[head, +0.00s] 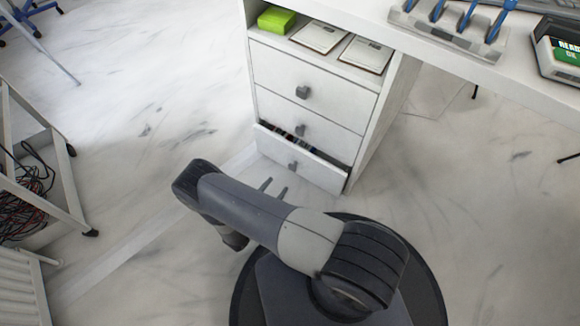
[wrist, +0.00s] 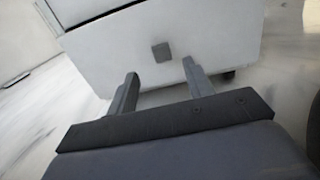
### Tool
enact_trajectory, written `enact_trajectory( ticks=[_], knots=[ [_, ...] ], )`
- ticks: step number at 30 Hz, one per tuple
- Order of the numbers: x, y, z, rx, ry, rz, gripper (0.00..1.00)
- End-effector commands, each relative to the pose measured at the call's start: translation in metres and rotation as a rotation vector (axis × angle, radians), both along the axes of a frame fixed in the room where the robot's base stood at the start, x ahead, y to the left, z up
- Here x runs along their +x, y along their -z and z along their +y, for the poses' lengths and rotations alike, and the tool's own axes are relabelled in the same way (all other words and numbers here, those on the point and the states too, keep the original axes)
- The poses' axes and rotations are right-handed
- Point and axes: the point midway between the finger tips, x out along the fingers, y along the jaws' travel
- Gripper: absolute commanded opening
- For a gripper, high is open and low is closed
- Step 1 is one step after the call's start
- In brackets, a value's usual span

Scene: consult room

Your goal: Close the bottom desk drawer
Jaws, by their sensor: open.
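The bottom desk drawer (head: 300,160) is pulled out partway from the white desk pedestal. Dark and coloured items show inside it through the gap at its top. It has a small grey square knob (head: 293,166) on its front. In the wrist view the white drawer front (wrist: 205,40) fills the top, with the knob (wrist: 161,52) near its middle. My gripper (head: 275,187) is open and empty, low in front of the drawer front. In the wrist view its two fingers (wrist: 160,78) point toward the drawer, one on each side below the knob. I cannot tell whether they touch it.
The two upper drawers (head: 312,80) are shut. An open shelf above them holds a green box (head: 276,20) and white pads (head: 320,36). A metal-framed cart (head: 40,150) with cables stands at the left. The marble floor (head: 170,100) between is clear.

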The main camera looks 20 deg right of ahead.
Motion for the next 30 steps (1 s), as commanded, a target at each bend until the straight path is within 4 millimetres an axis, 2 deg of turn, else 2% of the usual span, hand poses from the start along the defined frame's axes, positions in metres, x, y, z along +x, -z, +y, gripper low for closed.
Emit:
enact_trajectory(
  ticks=[9,15,21,30],
  knots=[
    [0.034,0.002,-0.042,0.001,0.007,0.000,0.49],
    [0.051,0.001,-0.061,0.002,0.005,-0.001,0.49],
    [0.059,0.000,-0.071,0.001,0.002,0.000,0.49],
    [0.060,0.000,-0.072,0.001,0.000,0.001,0.49]
  ],
)
